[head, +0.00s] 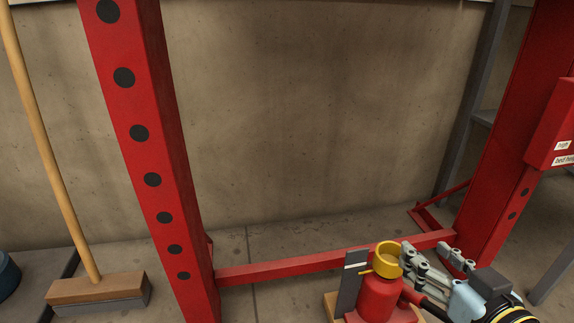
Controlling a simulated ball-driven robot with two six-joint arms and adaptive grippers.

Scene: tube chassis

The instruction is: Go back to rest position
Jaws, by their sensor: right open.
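My right gripper (427,252) comes in from the lower right, with its grey fingers apart and nothing visible between them. It is just right of a red bottle-shaped body (378,298) with a yellow ring (388,258) on top. The fingertips look close to the ring, but I cannot tell whether they touch it. My left gripper is not in view.
The red body stands by a dark upright plate (349,285) on a wooden board (331,303). A red frame has a left post (150,150), a right post (500,190) and a low crossbar (300,264). A broom (95,290) leans left. Bare floor (280,235) lies behind the crossbar.

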